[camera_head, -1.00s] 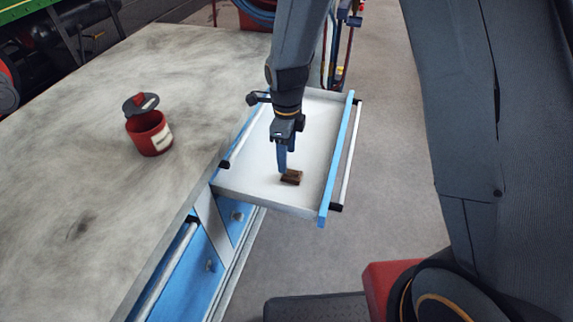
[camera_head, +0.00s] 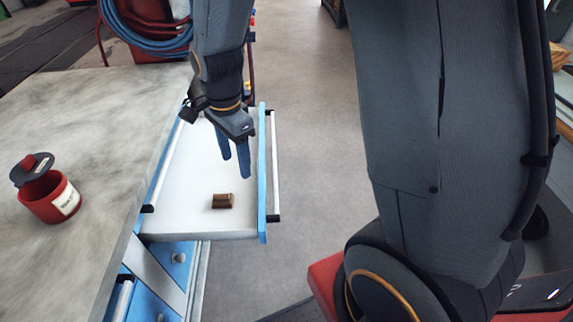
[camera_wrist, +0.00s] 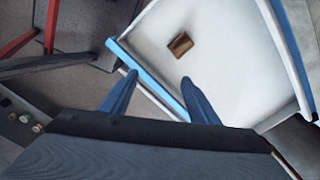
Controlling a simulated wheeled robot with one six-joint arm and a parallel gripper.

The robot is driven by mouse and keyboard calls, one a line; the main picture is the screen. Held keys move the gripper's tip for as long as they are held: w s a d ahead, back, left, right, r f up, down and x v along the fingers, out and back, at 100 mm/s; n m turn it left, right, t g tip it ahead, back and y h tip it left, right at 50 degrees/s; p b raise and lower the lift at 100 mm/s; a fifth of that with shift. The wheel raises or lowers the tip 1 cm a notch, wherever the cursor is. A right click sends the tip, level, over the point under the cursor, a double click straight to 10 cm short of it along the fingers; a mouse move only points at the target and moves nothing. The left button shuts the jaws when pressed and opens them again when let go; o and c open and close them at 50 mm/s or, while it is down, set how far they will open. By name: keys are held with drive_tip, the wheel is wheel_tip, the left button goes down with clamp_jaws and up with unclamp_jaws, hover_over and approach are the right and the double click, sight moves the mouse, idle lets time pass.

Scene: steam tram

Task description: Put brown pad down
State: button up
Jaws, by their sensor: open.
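The brown pad (camera_head: 222,201) lies on the white floor of the open drawer (camera_head: 190,222), near its front end. It also shows in the wrist view (camera_wrist: 180,43), beyond my fingertips. My gripper (camera_head: 236,166) is open and empty, above the drawer and apart from the pad. In the wrist view my two blue fingers (camera_wrist: 158,78) are spread with nothing between them. One finger is seen over the drawer's blue edge.
A grey worktop (camera_head: 85,120) stands left of the drawer, with a red tin (camera_head: 48,196) and its dark lid on it. A white rail (camera_head: 274,165) runs along the drawer's right side. Open floor (camera_head: 310,130) lies to the right. A coiled blue hose (camera_head: 145,35) is behind.

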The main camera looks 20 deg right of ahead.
drive_tip(key=s+d+r+n, duration=0.4)
drive_tip(key=s+d+n, duration=0.5)
drive_tip(key=n, duration=0.5)
drive_tip(key=shift+s+d, duration=0.15)
drive_tip(key=shift+s, duration=1.05)
